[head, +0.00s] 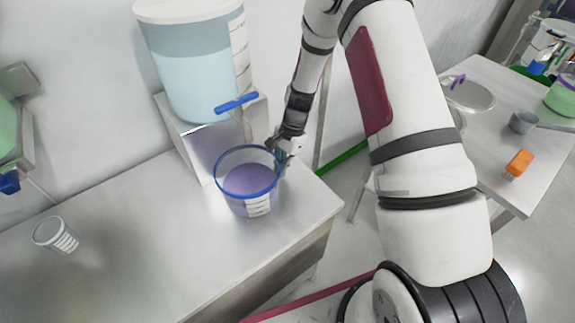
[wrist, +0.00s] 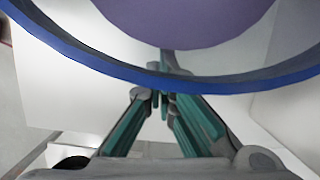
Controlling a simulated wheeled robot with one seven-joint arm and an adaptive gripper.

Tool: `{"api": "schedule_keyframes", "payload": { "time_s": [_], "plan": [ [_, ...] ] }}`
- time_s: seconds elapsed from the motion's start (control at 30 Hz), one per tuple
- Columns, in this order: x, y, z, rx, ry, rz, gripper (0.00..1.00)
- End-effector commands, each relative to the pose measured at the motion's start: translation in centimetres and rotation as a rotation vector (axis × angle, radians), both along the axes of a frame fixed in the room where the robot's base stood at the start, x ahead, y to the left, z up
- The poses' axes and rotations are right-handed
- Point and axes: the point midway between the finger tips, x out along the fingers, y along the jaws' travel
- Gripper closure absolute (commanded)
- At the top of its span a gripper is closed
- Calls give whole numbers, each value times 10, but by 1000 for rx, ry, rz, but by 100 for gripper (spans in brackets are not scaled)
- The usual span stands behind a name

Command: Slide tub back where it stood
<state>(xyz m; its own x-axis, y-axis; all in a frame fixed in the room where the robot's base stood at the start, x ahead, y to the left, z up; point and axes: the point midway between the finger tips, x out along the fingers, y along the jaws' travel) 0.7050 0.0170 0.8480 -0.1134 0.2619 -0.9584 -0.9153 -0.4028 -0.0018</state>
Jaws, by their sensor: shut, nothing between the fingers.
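The tub (head: 250,182) is a clear, blue-rimmed vessel with purple contents and a white scale label. It stands upright on the bench in front of the metal stand. My gripper (head: 283,151) is at the tub's right side, close to its wall. In the wrist view the tub's blue rim (wrist: 200,86) crosses the upper part of the picture. There my gripper (wrist: 162,92) is shut and empty, with the fingertips at or just under the rim. I cannot tell whether they touch the wall.
A large tank (head: 192,75) with a blue tap (head: 236,103) sits on a metal stand (head: 205,145) behind the tub. A small graduated cup (head: 55,235) stands at the bench's left. The bench (head: 150,225) is clear between them. A side table (head: 490,125) holds an orange object (head: 519,163).

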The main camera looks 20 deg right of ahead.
Motion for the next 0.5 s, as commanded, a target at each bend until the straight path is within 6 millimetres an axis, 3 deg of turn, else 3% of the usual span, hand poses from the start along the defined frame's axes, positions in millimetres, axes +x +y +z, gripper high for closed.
{"api": "schedule_keyframes", "payload": {
  "time_s": [0.03,0.2,0.5],
  "plan": [
    [-9,15,2,4,6,9,100],
    [-21,45,2,3,4,7,100],
    [-25,53,0,3,4,3,100]
  ]
}}
